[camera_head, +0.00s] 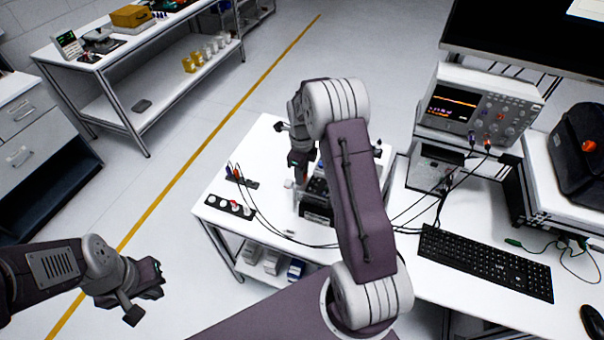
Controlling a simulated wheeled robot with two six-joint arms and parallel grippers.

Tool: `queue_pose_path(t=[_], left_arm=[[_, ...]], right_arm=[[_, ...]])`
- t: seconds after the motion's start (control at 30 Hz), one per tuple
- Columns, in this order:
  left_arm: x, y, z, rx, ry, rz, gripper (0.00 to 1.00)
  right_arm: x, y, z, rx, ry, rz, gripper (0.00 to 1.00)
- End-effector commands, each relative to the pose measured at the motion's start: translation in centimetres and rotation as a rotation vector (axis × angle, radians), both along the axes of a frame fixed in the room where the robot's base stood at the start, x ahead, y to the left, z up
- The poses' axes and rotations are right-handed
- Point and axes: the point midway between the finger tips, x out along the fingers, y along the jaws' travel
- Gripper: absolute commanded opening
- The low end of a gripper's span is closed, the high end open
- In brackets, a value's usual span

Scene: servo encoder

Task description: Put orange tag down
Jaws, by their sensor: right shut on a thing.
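My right gripper (300,178) points down over the small white table, above the dark device (317,212). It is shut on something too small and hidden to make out. I cannot pick out an orange tag at its fingertips. My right arm crosses the middle of the view and covers part of the table and device. My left gripper (150,298) hangs at the lower left, over the floor and away from the table. Its finger opening is not clear.
A black strip with round buttons (230,206) and small coloured connectors (238,174) lie on the table's left side. Cables run right to the oscilloscope (478,106). A keyboard (486,262) and a black bag (570,160) with an orange spot are at the right.

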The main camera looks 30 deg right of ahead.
Motion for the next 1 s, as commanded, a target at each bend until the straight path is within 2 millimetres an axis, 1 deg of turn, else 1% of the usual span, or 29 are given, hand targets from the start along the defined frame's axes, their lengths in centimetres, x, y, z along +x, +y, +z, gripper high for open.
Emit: queue_pose_path(t=[0.03,0.13,0.33,0.47,0.5,0.53,0.57,0.87,0.9,0.97,1.0], left_arm=[[0.0,0.0,0.6,0.0,0.0,0.0,0.0],[0.0,0.0,0.6,0.0,0.0,0.0,0.0],[0.0,0.0,0.5,0.0,0.0,0.0,0.0],[0.0,0.0,0.2,0.0,0.0,0.0,0.0],[0.0,0.0,0.3,0.0,0.0,0.0,0.0],[0.0,0.0,0.3,0.0,0.0,0.0,0.0],[0.0,0.0,0.3,0.0,0.0,0.0,0.0],[0.0,0.0,0.5,0.0,0.0,0.0,0.0],[0.0,0.0,0.7,0.0,0.0,0.0,0.0],[0.0,0.0,0.3,0.0,0.0,0.0,0.0],[0.0,0.0,0.1,0.0,0.0,0.0,0.0]], right_arm=[[-0.1,0.0,-0.5,0.001,0.003,0.0,0.0],[0.0,0.0,-1.4,0.0,0.0,0.0,0.0],[0.0,0.0,-1.5,-0.001,-0.002,0.0,0.0],[0.0,0.0,-1.9,0.0,-0.001,0.0,0.0],[0.0,-0.1,-1.8,-0.001,-0.002,0.0,0.38],[0.0,-0.1,-1.8,-0.001,-0.002,0.0,0.46],[0.0,-0.1,-1.8,-0.001,-0.002,0.0,0.51],[0.0,-0.1,-1.6,-0.001,-0.002,0.0,0.51],[0.0,-0.1,-1.2,-0.001,-0.002,0.0,0.51],[0.1,-0.1,-0.6,-0.001,-0.005,0.0,0.51],[0.2,-0.1,0.1,-0.001,-0.006,0.0,0.51]])
